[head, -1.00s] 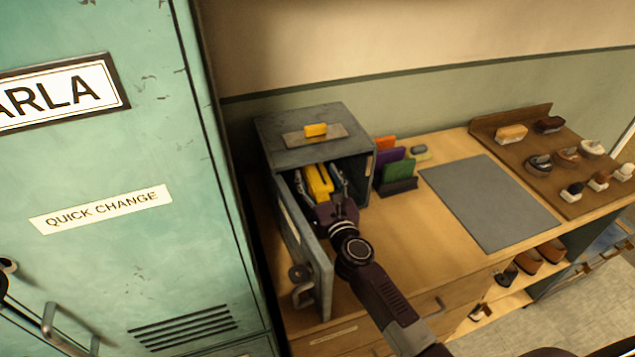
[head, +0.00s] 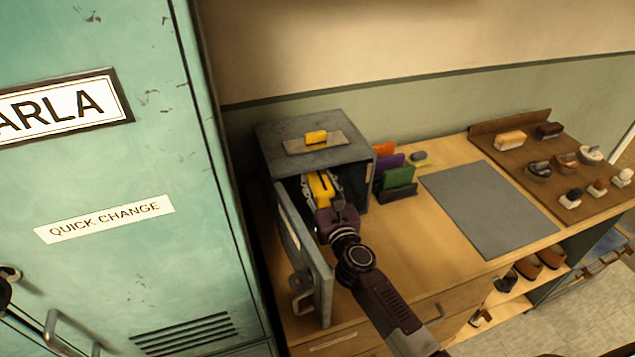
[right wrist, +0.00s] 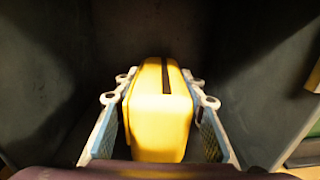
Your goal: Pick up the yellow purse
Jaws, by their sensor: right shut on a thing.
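The yellow purse (head: 321,187) is inside the open grey metal box (head: 310,153) on the counter. It has a dark stripe along its top, seen in the right wrist view (right wrist: 160,122). My right gripper (head: 322,190) reaches in through the box's front opening. Its fingers (right wrist: 160,108) lie along both sides of the purse, shut on it. The purse's underside and far end are hidden. My left gripper is not in view.
The box's door (head: 305,262) hangs open to the left of my right arm. Coloured upright folders (head: 396,172) stand right of the box. A grey mat (head: 490,207) lies clear. A teal locker (head: 110,200) fills the left.

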